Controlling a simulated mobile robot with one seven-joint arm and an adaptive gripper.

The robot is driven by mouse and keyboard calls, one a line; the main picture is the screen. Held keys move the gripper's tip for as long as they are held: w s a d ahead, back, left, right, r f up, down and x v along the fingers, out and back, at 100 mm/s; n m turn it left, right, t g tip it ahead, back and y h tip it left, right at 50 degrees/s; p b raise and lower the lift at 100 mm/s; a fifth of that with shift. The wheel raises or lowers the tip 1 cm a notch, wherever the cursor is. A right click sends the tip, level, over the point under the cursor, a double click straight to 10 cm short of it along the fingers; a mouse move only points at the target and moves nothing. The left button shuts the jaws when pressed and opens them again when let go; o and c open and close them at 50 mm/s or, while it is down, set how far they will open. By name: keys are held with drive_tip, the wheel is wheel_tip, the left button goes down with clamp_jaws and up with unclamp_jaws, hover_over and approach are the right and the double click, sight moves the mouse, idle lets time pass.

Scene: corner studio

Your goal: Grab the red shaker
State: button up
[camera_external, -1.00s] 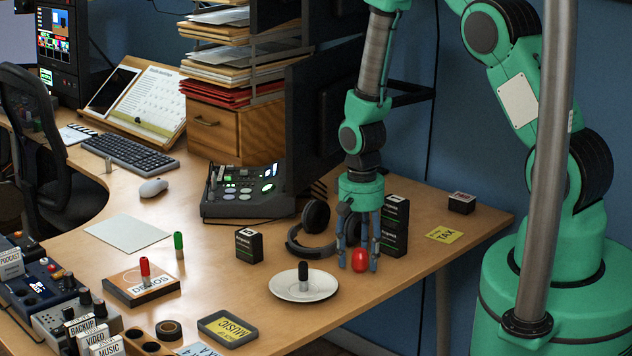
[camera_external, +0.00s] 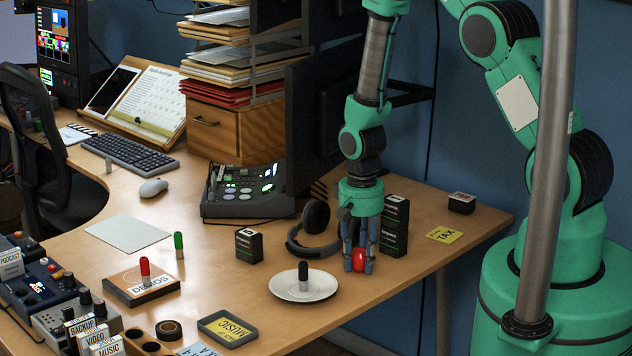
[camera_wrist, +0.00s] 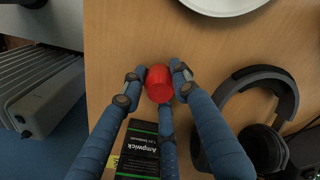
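The red shaker (camera_external: 359,260) is a small rounded red object near the front edge of the desk, right of the white saucer. My gripper (camera_external: 359,262) points straight down over it, with its blue fingers closed in around it. In the wrist view the shaker (camera_wrist: 158,84) sits between the three fingertips (camera_wrist: 159,82), which appear to touch it on its sides. The shaker looks to be at desk height; its underside is partly hidden by the fingers.
The white saucer (camera_external: 280,286) with a dark piece on it stands close left. Headphones (camera_external: 296,240) lie behind. Stacked black boxes (camera_external: 394,240) stand just behind right of my gripper. A small black box (camera_external: 249,246) stands farther left. The desk edge is close in front.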

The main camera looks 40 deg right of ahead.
sight(364, 252)
drive_tip(key=shift+r, duration=0.1)
idle(0.3)
drive_tip(key=shift+r, duration=0.7)
drive_tip(key=shift+s+r+p, duration=0.3)
drive_tip(key=shift+r, duration=0.25)
drive_tip(key=shift+s+r+p, duration=0.25)
drive_tip(key=shift+r, duration=0.25)
drive_tip(key=s+a+r+p, duration=0.1)
drive_tip(key=s, duration=1.3)
drive_tip(key=shift+s+a+r, duration=0.15)
drive_tip(key=shift+s+a, duration=0.15)
drive_tip(key=shift+s, duration=0.1)
